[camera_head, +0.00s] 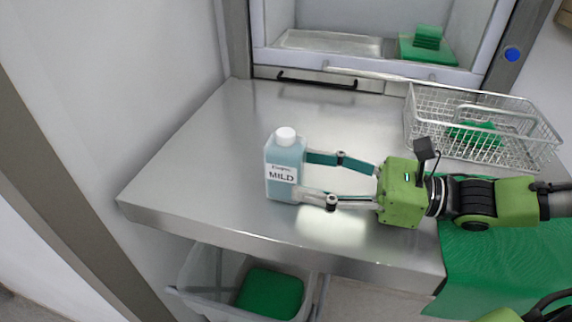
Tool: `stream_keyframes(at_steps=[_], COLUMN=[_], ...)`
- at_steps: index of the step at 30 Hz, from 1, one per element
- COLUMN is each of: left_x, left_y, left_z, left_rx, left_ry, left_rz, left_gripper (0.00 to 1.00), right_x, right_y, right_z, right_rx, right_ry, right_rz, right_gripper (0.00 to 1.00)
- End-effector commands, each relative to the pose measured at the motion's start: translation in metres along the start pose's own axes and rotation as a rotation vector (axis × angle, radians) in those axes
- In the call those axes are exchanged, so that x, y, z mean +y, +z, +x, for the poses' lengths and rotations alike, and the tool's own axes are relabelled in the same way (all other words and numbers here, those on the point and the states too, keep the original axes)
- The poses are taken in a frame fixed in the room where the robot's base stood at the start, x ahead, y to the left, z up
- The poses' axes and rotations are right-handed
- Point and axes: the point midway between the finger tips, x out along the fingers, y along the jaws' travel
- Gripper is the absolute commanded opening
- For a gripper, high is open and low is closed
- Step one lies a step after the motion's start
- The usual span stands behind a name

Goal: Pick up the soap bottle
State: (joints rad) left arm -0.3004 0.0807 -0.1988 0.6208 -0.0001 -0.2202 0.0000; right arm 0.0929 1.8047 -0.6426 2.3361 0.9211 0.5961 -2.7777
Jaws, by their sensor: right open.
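The soap bottle (284,168) is light blue with a white cap and a label reading "MILD". It stands upright on the steel counter (190,170), left of the middle of the view. My right gripper (303,176) comes in from the right, low over the counter. Its two fingers are spread, and their tips are at the bottle's right side, one toward the back and one toward the front. I cannot tell whether they touch it. My left gripper is not in view.
A wire basket (408,112) with green items stands at the back right. A washer opening (330,45) with green pieces inside is behind the counter. A grey bin (203,272) with a green item sits below the front edge. A green cloth (500,262) hangs at the right.

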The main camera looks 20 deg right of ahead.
Motion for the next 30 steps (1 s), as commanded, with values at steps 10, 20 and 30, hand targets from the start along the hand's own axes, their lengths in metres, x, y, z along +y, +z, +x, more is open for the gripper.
stream_keyframes(at_steps=[10,20,30], left_x=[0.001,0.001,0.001], left_y=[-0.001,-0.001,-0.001], left_z=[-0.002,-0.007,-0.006], left_rx=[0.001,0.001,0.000], left_ry=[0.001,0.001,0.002], left_rz=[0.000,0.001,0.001], left_gripper=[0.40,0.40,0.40], right_x=[-0.003,-0.002,-0.003], right_y=[0.002,0.001,0.000], right_z=[0.031,0.049,0.050], right_rx=[-0.006,-0.002,0.000], right_ry=[-0.001,0.001,0.000], right_rz=[0.001,0.000,0.000], right_gripper=[0.54,0.54,0.44])
